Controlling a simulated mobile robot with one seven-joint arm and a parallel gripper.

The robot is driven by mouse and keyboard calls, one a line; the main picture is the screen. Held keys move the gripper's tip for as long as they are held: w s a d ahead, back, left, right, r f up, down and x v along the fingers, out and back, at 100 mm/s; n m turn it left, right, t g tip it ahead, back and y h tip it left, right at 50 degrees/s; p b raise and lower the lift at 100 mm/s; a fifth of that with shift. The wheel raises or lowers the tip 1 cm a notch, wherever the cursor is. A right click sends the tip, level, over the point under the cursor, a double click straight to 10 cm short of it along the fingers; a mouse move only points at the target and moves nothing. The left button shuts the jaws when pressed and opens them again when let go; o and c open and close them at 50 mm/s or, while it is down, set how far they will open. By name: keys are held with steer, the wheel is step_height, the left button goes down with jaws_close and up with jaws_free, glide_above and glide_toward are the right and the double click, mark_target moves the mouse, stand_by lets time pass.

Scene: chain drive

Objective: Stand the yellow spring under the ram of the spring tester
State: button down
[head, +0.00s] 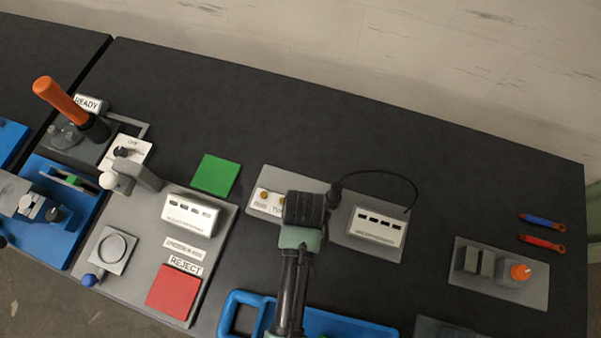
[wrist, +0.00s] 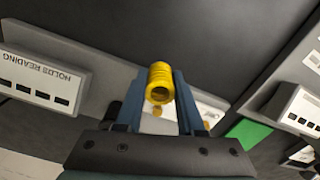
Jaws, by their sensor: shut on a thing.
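The yellow spring (wrist: 160,82) is a coil held between the two blue-grey fingers of my gripper (wrist: 158,88) in the wrist view. Its near end faces the wrist camera. In the head view my gripper (head: 304,212) is over the middle grey plate, and its own dark body hides the spring. The left grey plate (head: 140,235) carries a grey block with a white ball (head: 108,180), a square pad with a round ring (head: 113,247) and a display (head: 190,213). It may be the spring tester; I cannot make out its ram clearly.
Small yellow pieces (head: 263,193) sit on the middle plate, beside a cabled display (head: 375,228). A green mat (head: 215,175) and a red mat (head: 172,290) flank the left display. A blue tray (head: 345,322) lies in front. The back of the bench is clear.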

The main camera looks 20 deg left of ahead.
steer(key=shift+a+f, duration=0.1)
steer(key=shift+f, duration=2.2)
steer(key=shift+f, duration=0.1)
steer(key=shift+f, duration=0.1)
steer(key=c, duration=0.5)
jaws_free()
